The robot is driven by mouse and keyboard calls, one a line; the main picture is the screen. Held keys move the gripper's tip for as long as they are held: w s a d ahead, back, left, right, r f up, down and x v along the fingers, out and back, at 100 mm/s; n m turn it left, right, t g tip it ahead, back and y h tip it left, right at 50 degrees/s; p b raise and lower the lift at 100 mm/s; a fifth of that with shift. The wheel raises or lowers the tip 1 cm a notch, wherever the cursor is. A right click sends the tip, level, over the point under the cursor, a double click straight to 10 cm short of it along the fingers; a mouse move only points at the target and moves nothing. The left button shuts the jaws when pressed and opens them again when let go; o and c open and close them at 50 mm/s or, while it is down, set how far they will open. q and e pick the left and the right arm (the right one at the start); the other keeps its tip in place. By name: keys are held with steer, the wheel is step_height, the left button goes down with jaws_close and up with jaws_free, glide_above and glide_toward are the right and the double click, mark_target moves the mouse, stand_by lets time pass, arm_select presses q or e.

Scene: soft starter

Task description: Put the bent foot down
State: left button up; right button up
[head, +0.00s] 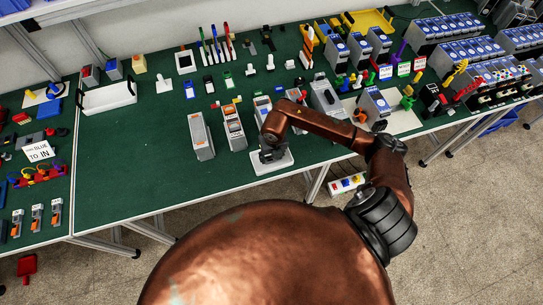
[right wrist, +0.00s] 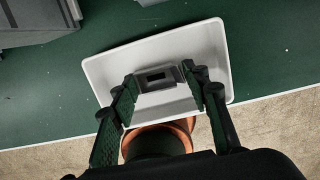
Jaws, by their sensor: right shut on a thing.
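My right gripper (head: 270,150) is over a white tray (head: 282,163) at the front edge of the green bench. In the right wrist view, the right gripper (right wrist: 165,92) is shut on a small grey piece with a dark slot, which I take to be the bent foot (right wrist: 155,77). The piece is between the two dark fingers, above the floor of the white tray (right wrist: 209,38). I cannot tell whether it touches the tray. In the head view my gripper hides it. My left gripper is not in view.
Grey-and-white modules (head: 202,138) stand upright just left of the tray. A taller grey unit (head: 325,97) stands behind and right. Pens (head: 215,45) and small parts fill the back. The green bench (head: 130,150) is clear at left.

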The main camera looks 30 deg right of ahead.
steer(key=shift+f, duration=0.15)
steer(key=o, duration=1.1)
steer(key=shift+c, duration=0.2)
step_height(320, 180, up, 12)
steer(key=s+b, duration=0.1)
steer(key=shift+s+a, duration=0.15)
steer(key=shift+s, duration=0.05)
